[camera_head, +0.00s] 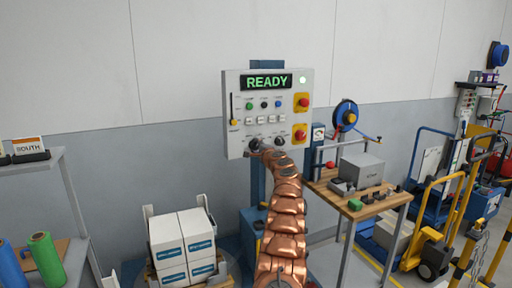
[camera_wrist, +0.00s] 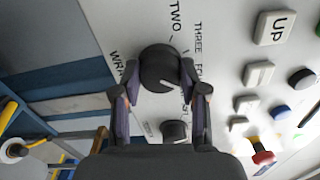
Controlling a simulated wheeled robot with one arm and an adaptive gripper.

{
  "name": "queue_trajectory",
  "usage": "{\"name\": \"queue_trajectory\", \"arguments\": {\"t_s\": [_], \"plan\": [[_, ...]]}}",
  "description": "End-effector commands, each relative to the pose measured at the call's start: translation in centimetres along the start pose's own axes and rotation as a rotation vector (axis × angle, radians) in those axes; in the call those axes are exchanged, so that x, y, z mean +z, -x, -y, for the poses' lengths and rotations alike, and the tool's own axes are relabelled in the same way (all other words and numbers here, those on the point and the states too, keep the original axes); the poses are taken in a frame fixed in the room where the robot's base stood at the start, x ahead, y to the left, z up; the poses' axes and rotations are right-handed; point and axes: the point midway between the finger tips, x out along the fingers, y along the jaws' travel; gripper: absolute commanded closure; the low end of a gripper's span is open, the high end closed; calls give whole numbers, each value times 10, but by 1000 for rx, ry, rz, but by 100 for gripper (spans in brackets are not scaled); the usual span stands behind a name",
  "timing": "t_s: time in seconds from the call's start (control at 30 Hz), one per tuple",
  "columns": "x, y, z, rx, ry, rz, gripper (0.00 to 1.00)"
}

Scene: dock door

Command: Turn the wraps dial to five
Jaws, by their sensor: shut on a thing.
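The wraps dial (camera_wrist: 160,68) is a round black knob on the pale control panel (camera_wrist: 110,25). It has a printed "WRAPS" label beside it, partly hidden by a finger. "TWO" and "THREE" are legible around it; the marks further round are partly covered by a finger. My gripper (camera_wrist: 160,88) is shut on the dial, one finger on each side. A thin pale line shows on the dial's edge, but I cannot tell which number it points to. In the head view, the dial (camera_head: 254,145) is at the panel's lower left, at the end of my copper arm.
A second black knob (camera_wrist: 173,130) sits close beside the dial. Several small buttons are above, and red buttons on yellow plates (camera_head: 301,103) are at the panel's right. The display (camera_head: 266,82) reads "READY". A workbench (camera_head: 355,207) stands right, stacked boxes (camera_head: 182,245) lower left.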

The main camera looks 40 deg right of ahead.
Motion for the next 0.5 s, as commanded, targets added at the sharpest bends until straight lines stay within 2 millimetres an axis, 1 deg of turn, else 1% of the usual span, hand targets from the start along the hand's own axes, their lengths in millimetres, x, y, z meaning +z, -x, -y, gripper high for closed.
{"name": "queue_trajectory", "arguments": {"t_s": [0.2,0.5], "plan": [[0,0,1,1,-177,-1,92],[0,0,0,1,-336,-1,92]]}}
